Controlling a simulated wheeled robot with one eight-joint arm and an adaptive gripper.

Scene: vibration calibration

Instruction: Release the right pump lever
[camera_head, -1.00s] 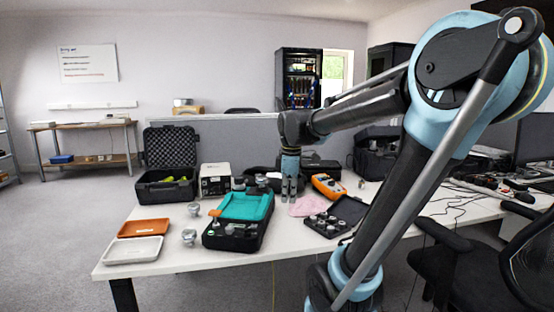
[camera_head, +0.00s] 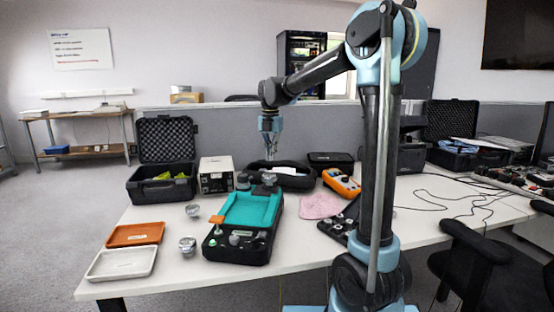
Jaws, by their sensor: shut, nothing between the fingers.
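A black case unit with a teal top (camera_head: 248,209) lies on the table, its front panel (camera_head: 236,240) carrying small knobs and fittings. A small orange tab (camera_head: 216,219) sticks up at its left edge. The right pump lever cannot be told apart at this size. My gripper (camera_head: 270,154) is shut and empty, pointing down in the air above and behind the teal-topped unit. It touches nothing that I can see.
An orange tray (camera_head: 135,234), a white tray (camera_head: 121,264) and metal knobs (camera_head: 187,246) lie left of the unit. An open black case (camera_head: 160,187), a white box (camera_head: 216,175), an orange meter (camera_head: 341,182) and a pink cloth (camera_head: 319,207) stand around it. The front table edge is clear.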

